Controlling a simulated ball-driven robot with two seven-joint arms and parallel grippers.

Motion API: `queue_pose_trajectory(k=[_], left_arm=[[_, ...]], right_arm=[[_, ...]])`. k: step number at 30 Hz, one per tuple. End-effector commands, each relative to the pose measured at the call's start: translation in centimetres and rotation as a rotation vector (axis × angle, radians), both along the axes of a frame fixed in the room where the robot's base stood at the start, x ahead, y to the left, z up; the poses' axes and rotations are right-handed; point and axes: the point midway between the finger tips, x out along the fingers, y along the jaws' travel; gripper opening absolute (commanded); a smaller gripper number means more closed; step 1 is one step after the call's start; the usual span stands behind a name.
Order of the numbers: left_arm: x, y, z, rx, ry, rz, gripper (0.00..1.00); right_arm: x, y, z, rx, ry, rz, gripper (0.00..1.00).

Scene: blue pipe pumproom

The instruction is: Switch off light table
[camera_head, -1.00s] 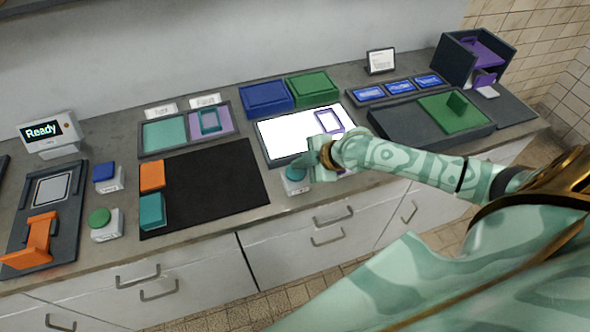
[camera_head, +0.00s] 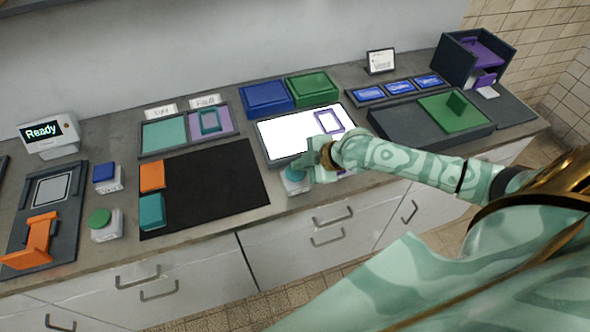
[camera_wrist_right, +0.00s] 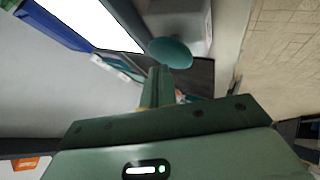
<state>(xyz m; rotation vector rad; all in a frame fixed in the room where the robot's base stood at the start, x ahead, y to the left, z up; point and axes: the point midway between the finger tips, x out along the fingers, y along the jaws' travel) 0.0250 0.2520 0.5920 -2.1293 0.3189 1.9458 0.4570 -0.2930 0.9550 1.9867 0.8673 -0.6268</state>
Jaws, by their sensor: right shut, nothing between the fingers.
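The light table (camera_head: 280,136) glows bright white on the counter. It also shows lit in the wrist view (camera_wrist_right: 92,18). A round teal button (camera_head: 292,174) on a small white box (camera_head: 297,188) stands at its front edge. The wrist view shows the teal button (camera_wrist_right: 170,53) and its box (camera_wrist_right: 178,18) just beyond my fingers. My right gripper (camera_head: 303,166) is shut and empty, at the button and partly covering it. Its closed fingers also show in the wrist view (camera_wrist_right: 160,80). I cannot tell whether they touch the button. My left gripper is out of view.
A purple frame (camera_head: 319,122) lies on the light table. Blue (camera_head: 266,97) and green (camera_head: 312,88) bins stand behind it. A black mat (camera_head: 215,185) with orange and teal blocks lies to the left. A dark tray with a green panel (camera_head: 447,114) is at right.

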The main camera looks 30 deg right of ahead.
Motion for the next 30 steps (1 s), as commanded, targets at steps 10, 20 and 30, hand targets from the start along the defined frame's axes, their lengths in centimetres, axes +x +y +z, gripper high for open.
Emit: queue_pose_trajectory(k=[10,20,30], left_arm=[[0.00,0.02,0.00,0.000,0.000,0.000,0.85],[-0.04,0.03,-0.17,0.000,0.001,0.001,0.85],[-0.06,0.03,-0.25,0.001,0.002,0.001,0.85]], right_arm=[[0.00,0.00,0.00,0.000,0.000,0.000,0.00],[0.00,-0.02,-0.50,-0.001,0.000,-0.001,0.00],[-0.03,0.00,-0.90,-0.001,0.001,0.000,0.00]])
